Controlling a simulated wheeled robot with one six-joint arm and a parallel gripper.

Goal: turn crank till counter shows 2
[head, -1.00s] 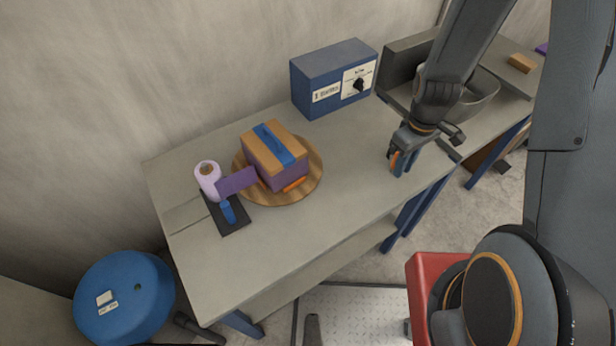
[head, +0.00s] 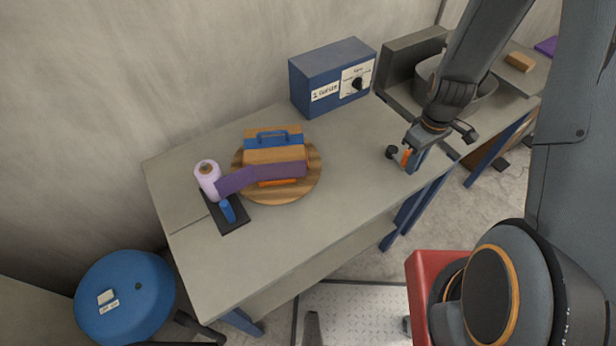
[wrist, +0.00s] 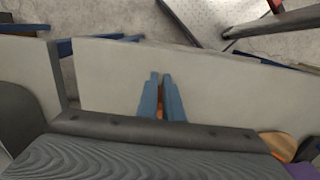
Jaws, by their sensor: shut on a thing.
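A blue box (head: 312,99) at the table's back has a white label (head: 325,92) and a black dial (head: 357,84); the label's small print cannot be read surely. A wooden turntable (head: 249,194) carries a wood-and-purple block (head: 272,155) with a blue handle on top. Purple tape (head: 236,181) runs from a pale roll (head: 207,177) onto the block's front. My gripper (head: 410,163), at the table's right end, is shut on an orange part, seemingly the crank handle (head: 405,158). A black knob (head: 391,152) shows just left of it. In the wrist view, my fingers (wrist: 161,78) are nearly together, with orange between them.
The tape roll stands by a black base with a blue piece (head: 228,211). A grey bin (head: 432,75) stands behind my arm at the right. A blue stool (head: 124,297) is at lower left. The table's front middle (head: 310,230) is clear.

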